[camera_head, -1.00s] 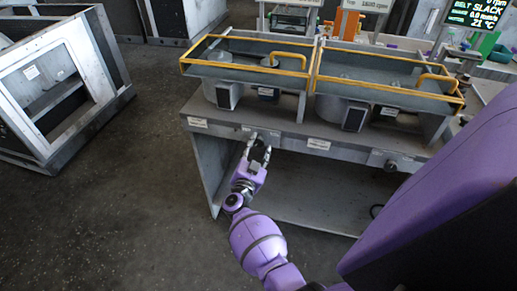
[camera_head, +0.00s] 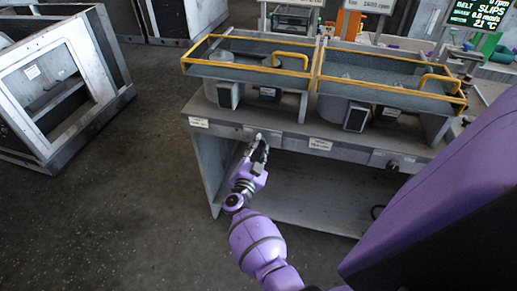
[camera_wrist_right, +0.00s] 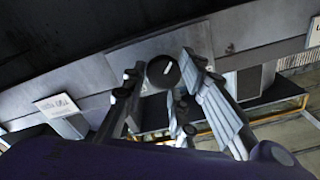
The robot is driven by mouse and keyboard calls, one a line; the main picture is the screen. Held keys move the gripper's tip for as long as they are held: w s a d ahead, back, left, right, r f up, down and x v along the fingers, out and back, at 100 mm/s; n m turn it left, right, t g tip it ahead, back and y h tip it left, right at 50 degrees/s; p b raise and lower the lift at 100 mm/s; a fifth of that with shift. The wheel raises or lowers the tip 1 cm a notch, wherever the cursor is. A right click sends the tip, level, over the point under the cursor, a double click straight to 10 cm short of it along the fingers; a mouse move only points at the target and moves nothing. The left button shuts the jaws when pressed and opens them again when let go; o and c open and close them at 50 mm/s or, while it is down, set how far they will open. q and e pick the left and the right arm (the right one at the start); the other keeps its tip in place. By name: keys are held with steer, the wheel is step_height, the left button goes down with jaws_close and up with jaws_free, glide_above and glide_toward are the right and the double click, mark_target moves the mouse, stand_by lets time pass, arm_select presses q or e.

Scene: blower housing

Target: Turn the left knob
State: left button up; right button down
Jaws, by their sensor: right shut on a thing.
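The left knob (camera_wrist_right: 158,74) is a dark round knob with a white pointer line, on the front face of the grey bench. My right gripper (camera_head: 257,139) is at this knob in the head view and hides most of it. In the right wrist view my right gripper (camera_wrist_right: 178,97) has its fingers around the knob, shut on it. The pointer line tilts slightly to the right there. My left gripper is in neither view.
The bench (camera_head: 205,148) carries two yellow-railed housings with grey drums. A second knob (camera_head: 391,164) sits further right on its front. A screen (camera_head: 478,15) at the top right reads "BELT SLIPS". A metal frame (camera_head: 50,90) stands on the left; floor between is clear.

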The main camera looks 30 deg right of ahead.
steer(key=m, duration=0.2)
steer(key=f+m, duration=0.1)
steer(key=shift+s+d+m+b, duration=0.15)
steer(key=shift+s+m+b, duration=0.1)
steer(key=shift+m+b, duration=0.1)
steer(key=shift+f+m, duration=0.1)
steer(key=shift+m, duration=0.75)
steer(key=c, duration=1.5)
jaws_free()
steer(key=shift+c, duration=0.2)
steer(key=shift+w+r, duration=0.15)
steer(key=shift+r, duration=0.15)
steer(key=shift+a, duration=0.2)
steer(key=v, duration=1.2)
